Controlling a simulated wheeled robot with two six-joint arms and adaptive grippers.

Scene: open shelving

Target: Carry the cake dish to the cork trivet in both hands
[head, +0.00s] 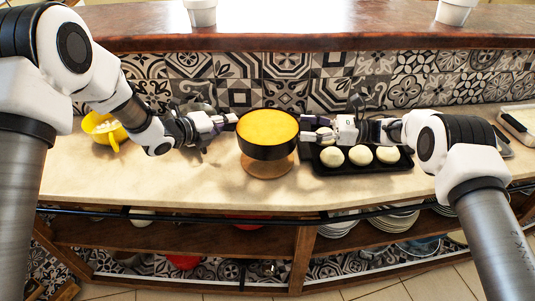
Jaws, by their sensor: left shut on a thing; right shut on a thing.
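The cake dish (267,149) is a dark round dish filled with yellow cake, in the middle of the head view. It looks level. The round brown cork trivet (268,170) shows directly below it on the counter, its far part hidden by the dish. I cannot tell whether the dish touches the trivet or hangs just above it. My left gripper (229,120) is shut on the dish's left rim. My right gripper (309,136) is shut on its right rim.
A black tray (362,169) with several white dough balls lies close on the right, under my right gripper. A yellow cup (103,128) stands at the left. A tiled wall (290,72) runs behind the counter (190,185). Shelves with plates (385,222) are below.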

